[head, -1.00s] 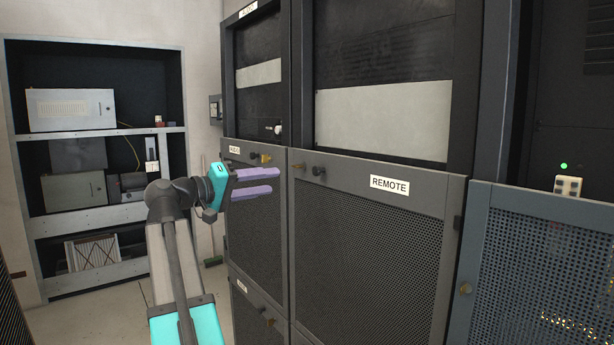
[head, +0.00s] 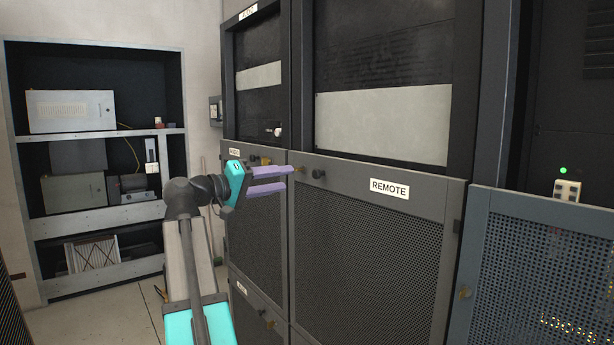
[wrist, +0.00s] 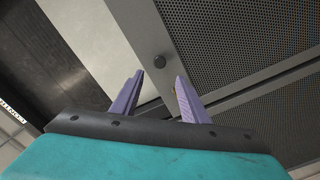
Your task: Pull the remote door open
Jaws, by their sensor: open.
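The remote door (head: 368,240) is a grey perforated panel with a white REMOTE label (head: 389,189), and it looks closed. A dark round knob (head: 318,174) sits at its upper left, with a small brass catch (head: 299,170) beside it. My gripper (head: 291,178) is open and empty, its purple fingers pointing right at the door's upper left edge, just left of the knob. In the wrist view the knob (wrist: 160,62) is ahead of the two fingertips (wrist: 159,76), near the gap between them. I cannot tell how far off it is.
The audio door (head: 257,220) is left of the remote door, with its own knob and catch. A blue-grey perforated door (head: 545,265) stands at the right. Open shelves (head: 95,213) with equipment are at the back left. Some floor (head: 125,318) shows at lower left.

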